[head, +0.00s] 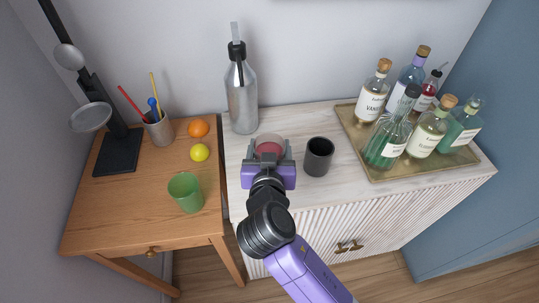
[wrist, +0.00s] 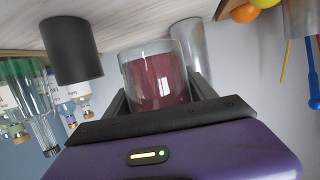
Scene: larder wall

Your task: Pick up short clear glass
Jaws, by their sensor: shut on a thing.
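The short clear glass (head: 269,146) holds something dark red and is over the pale cabinet top, in front of the metal bottle. My gripper (head: 269,159) is shut on this glass, with a finger on each side of it. The wrist view is upside down and shows the glass (wrist: 158,78) between the dark fingers. Its lower sides are partly hidden by my gripper in the head view. I cannot tell whether its base touches the cabinet top.
A dark cup (head: 318,157) stands close to the right, and a metal bottle (head: 243,100) behind. A brass tray (head: 378,172) of several bottles is at right. A wooden table (head: 130,215) at left bears a green cup (head: 186,193), an orange (head: 198,128) and a lemon (head: 200,153).

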